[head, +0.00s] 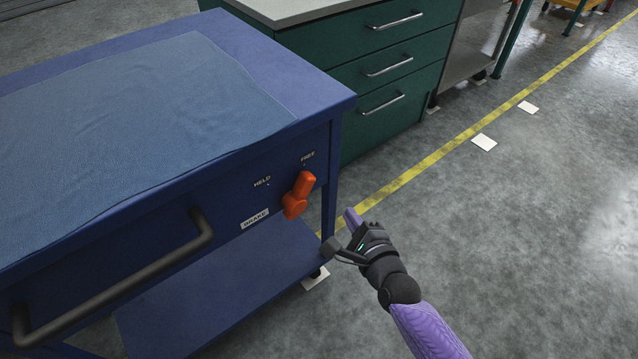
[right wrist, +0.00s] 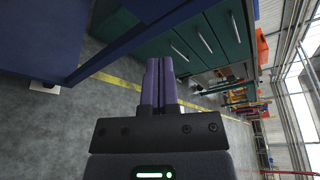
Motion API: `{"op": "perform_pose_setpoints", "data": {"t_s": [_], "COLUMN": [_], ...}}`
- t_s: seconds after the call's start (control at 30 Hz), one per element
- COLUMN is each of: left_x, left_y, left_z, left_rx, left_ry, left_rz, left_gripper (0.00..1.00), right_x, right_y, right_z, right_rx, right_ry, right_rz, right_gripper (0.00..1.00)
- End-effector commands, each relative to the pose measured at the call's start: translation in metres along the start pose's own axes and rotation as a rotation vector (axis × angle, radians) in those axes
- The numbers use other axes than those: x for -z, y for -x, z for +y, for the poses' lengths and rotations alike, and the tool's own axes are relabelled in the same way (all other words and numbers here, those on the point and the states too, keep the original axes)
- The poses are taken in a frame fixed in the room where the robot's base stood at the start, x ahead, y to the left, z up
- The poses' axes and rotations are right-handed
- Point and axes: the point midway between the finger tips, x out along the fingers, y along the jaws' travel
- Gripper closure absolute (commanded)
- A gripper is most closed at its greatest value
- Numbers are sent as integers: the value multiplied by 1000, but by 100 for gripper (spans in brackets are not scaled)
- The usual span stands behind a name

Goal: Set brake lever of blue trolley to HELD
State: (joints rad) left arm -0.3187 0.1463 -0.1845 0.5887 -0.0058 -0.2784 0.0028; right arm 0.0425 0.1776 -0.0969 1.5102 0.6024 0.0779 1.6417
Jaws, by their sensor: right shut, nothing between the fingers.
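The blue trolley (head: 300,95) stands at the left in the head view, with a blue cloth on its top. Its orange brake lever (head: 299,195) is on the end panel near the right corner. The lever tilts up and to the right, toward the FREE mark (head: 307,157). The HELD mark (head: 262,181) is to the left of it, and a BRAKE label (head: 255,218) is below. My right gripper (head: 350,218) is shut and empty, to the right of and a little below the lever, apart from it. Its purple fingers (right wrist: 159,82) are together in the right wrist view. My left gripper is not in view.
A black handle bar (head: 120,280) sticks out of the trolley's panel at the left. A lower shelf (head: 230,285) is under it. A green drawer cabinet (head: 385,70) stands behind the trolley.

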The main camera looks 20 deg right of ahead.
Motion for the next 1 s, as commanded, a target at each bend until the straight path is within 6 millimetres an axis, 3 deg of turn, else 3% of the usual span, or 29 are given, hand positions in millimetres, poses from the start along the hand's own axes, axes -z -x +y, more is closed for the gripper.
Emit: {"op": "perform_pose_setpoints", "data": {"t_s": [0.17,0.6,0.73,1.0], "left_x": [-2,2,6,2], "left_y": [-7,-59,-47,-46], "left_z": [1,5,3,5], "left_rx": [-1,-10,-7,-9], "left_ry": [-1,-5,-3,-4], "left_rz": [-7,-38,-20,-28], "left_gripper": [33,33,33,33], "right_x": [1,4,-24,-38], "right_y": [-11,-105,-92,-87], "right_z": [3,8,0,1], "right_rx": [-1,-5,-1,-2], "right_ry": [2,3,-1,3], "right_rz": [0,3,0,1], "right_gripper": [100,100,100,100]}}
